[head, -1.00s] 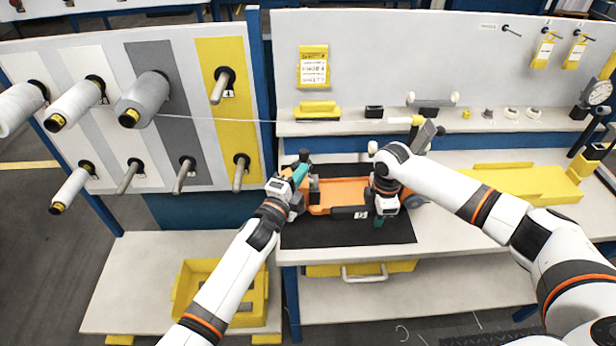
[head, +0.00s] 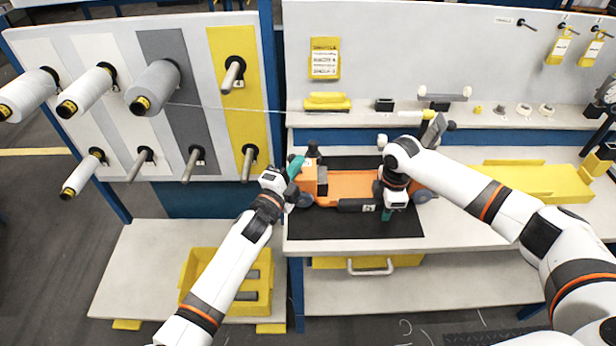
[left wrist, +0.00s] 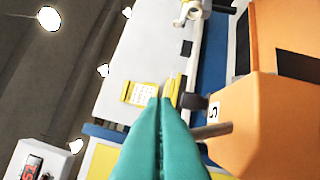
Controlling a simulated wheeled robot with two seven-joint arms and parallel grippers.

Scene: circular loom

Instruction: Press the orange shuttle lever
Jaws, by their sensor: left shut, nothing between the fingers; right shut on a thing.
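The orange shuttle (head: 350,186) lies on a black mat (head: 330,225) on the bench. A dark knob (head: 313,149) stands up at its left end; I cannot tell whether this is the lever. My left gripper (head: 296,165) is shut and empty, just left of that end. In the left wrist view its teal fingers (left wrist: 165,115) are together, with the orange shuttle body (left wrist: 270,125) to their right and a grey rod (left wrist: 213,130) sticking out from it. My right gripper (head: 388,212) is shut on the shuttle near its right part, its grip mostly hidden by my wrist.
A panel with thread spools (head: 155,88) and pegs stands at the left, and a thread runs from it to the right. A yellow bin (head: 188,285) sits low in front. A yellow tray (head: 530,182) lies on the bench at the right. A shelf with small parts runs behind.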

